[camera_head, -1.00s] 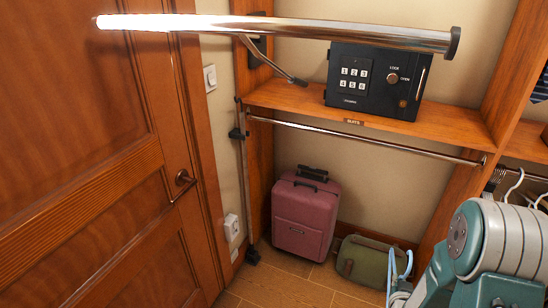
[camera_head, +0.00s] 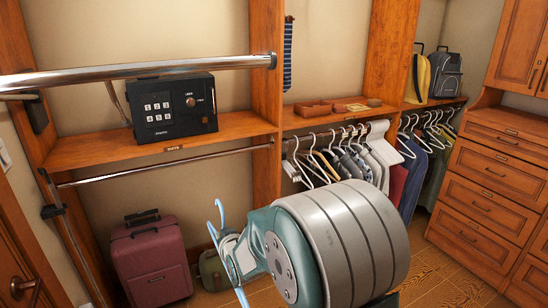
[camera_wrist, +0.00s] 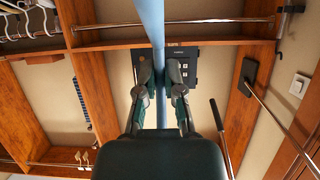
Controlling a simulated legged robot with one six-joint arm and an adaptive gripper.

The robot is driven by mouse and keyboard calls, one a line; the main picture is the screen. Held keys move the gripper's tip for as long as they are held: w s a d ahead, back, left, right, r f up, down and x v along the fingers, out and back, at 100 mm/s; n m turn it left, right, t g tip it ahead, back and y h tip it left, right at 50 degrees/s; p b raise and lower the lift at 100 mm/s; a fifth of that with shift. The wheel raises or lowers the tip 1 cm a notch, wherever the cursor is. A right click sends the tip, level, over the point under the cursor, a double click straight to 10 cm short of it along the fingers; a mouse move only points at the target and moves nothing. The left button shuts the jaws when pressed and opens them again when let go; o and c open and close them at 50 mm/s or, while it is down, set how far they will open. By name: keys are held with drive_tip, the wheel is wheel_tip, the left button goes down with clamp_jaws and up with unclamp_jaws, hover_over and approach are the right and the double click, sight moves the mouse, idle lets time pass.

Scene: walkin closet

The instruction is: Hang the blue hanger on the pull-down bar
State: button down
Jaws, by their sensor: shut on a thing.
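The blue hanger (camera_head: 222,222) is light blue and shows beside the left end of my arm in the head view, partly hidden by it. In the wrist view the hanger (camera_wrist: 157,22) runs as a thick blue strip between the fingers of my gripper (camera_wrist: 161,88), which is shut on it. The pull-down bar (camera_head: 160,69) is a thick chrome rod at upper left in the head view, with a dark end cap. The hanger appears lower in that picture than the bar, apart from it. Its hook's position relative to the bar cannot be told.
A black safe (camera_head: 172,107) sits on the wooden shelf (camera_head: 90,150) behind the bar. A thinner fixed rod (camera_head: 165,165) runs below. A pink suitcase (camera_head: 152,262) stands on the floor. Hanging clothes (camera_head: 345,160) and drawers (camera_head: 490,165) are to the right.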

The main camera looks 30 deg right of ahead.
drive_tip(key=s+a+r, duration=0.1)
drive_tip(key=s+r, duration=0.4)
drive_tip(key=r, duration=0.7)
drive_tip(key=s+r, duration=0.4)
drive_tip(key=r, duration=0.8)
drive_tip(key=w+r+v, duration=0.1)
drive_tip(key=r+v, duration=0.1)
drive_tip(key=v, duration=1.2)
drive_tip(key=w+r+v, duration=0.1)
drive_tip(key=r+v, duration=0.1)
drive_tip(key=v, duration=1.2)
drive_tip(key=w+f, duration=0.3)
drive_tip(key=w, duration=2.6)
drive_tip(key=shift+w+d, duration=0.2)
drive_tip(key=shift+d, duration=0.2)
drive_tip(key=c, duration=0.7)
unclamp_jaws()
